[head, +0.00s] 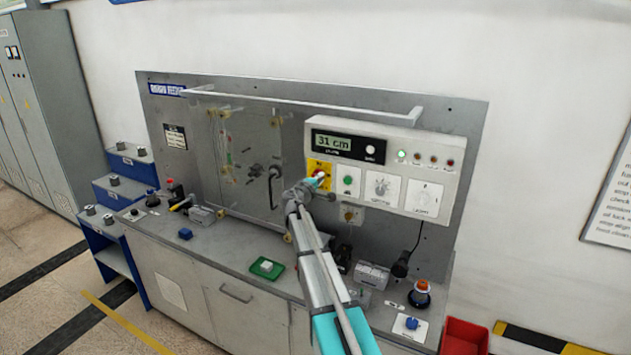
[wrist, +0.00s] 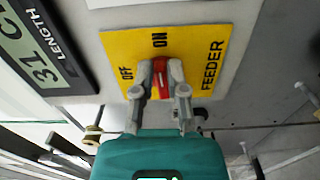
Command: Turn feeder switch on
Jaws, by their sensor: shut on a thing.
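The feeder switch is a red knob (wrist: 161,80) on a yellow plate (wrist: 205,62) marked OFF, ON and FEEDER. My gripper (wrist: 162,78) is shut on the red knob, one grey finger on each side. In the wrist view the knob's visible red strip runs nearly up and down, roughly in line with the ON mark, while OFF lies to its left. The fingers hide much of the knob, so its exact angle is hard to tell. In the head view my gripper (head: 318,181) reaches the yellow plate (head: 314,166) at the control box's lower left.
The control box (head: 455,165) carries a 31 cm display (head: 340,143), a green button (head: 348,179) and white dial plates to the right. A black handle (head: 273,185) stands left of my gripper. The bench below holds a green tray (head: 267,268) and small fixtures.

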